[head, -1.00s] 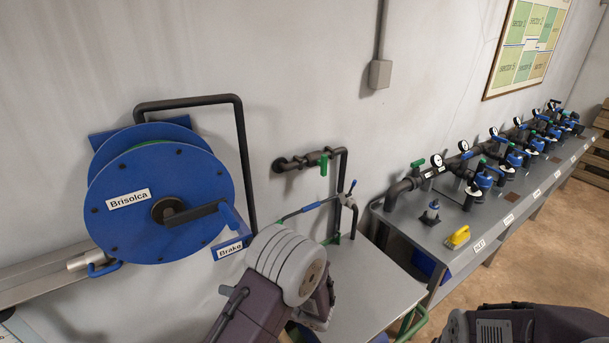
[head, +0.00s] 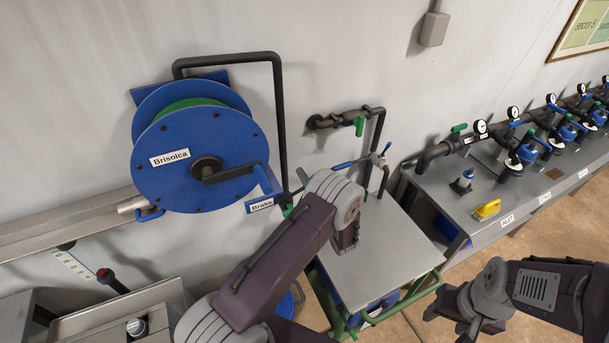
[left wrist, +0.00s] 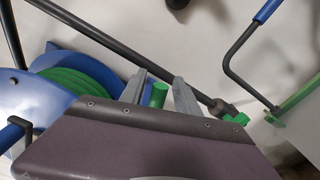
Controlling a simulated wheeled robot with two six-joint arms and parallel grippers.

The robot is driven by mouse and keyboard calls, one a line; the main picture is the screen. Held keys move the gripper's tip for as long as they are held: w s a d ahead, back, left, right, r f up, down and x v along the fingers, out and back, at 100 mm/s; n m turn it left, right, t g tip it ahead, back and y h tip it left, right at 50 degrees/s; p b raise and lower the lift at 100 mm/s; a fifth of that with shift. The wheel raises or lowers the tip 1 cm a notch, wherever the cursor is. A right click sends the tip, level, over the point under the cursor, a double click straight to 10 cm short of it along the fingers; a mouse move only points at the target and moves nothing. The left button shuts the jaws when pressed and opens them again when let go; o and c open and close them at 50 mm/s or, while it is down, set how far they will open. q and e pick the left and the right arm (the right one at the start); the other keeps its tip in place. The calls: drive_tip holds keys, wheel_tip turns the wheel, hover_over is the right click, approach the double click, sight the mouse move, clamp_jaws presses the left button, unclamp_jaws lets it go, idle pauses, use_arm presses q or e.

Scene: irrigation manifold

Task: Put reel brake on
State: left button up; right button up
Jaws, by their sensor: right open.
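The blue reel (head: 170,170) with the sign "Brisolca" hangs on the wall at left in the head view, with green hose wound on it. A blue "Brake" label (head: 261,205) sits at its lower right, and a small green part (head: 287,210) shows beside it. In the left wrist view a green cylindrical handle (left wrist: 155,95) stands between the two separated fingers of my left gripper (left wrist: 160,88); whether they touch it I cannot tell. In the head view my left forearm hides that gripper's fingers. My right gripper (head: 450,316) is open and empty at lower right.
A black frame bar (head: 279,110) runs down beside the reel. A grey table (head: 385,265) stands right of my left arm, below wall pipes with a green valve handle (head: 360,125). The valve bench (head: 480,215) holds a yellow brush (head: 486,210). Floor shows at lower right.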

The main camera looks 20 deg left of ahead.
use_arm(q)
drive_tip(key=shift+s+a+r, duration=0.1)
clamp_jaws()
idle(1.4)
